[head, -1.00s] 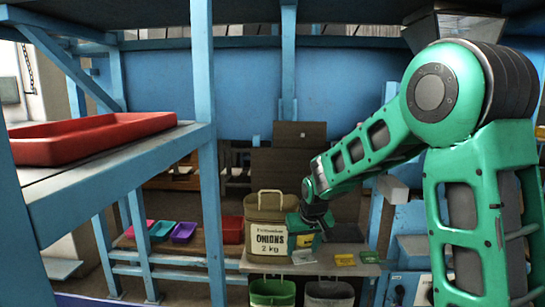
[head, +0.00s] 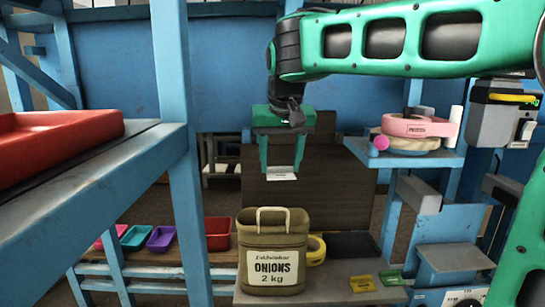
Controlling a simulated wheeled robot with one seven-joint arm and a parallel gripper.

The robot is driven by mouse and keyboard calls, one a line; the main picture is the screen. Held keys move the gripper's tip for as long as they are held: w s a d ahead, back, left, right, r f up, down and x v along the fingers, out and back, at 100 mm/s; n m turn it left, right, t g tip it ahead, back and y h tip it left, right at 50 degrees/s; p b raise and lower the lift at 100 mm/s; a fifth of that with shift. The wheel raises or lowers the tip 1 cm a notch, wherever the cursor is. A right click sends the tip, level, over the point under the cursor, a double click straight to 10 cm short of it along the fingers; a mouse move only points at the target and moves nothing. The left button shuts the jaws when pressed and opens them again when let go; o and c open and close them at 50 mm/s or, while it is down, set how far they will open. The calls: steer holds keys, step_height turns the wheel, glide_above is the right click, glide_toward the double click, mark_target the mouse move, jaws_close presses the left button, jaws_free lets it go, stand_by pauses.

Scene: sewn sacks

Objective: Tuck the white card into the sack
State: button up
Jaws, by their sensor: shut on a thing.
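The olive-brown sack (head: 273,228) stands upright on the bench, with two tan handles at its top and a label reading "ONIONS 2 kg". My gripper (head: 282,174) points down in the air above the sack, a clear gap over its handles.
A yellow card (head: 362,284) and a green card (head: 393,277) lie on the bench (head: 330,285) right of the sack. A yellow tape roll (head: 316,250) and a dark tray (head: 352,245) are behind it. A blue post (head: 180,150) and shelf (head: 80,170) stand left.

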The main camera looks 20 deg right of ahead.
mark_target(280, 174)
steer(key=shift+w+f, duration=0.25)
steer(key=shift+w, duration=0.05)
steer(key=shift+f, duration=2.75)
steer(key=o, duration=1.1)
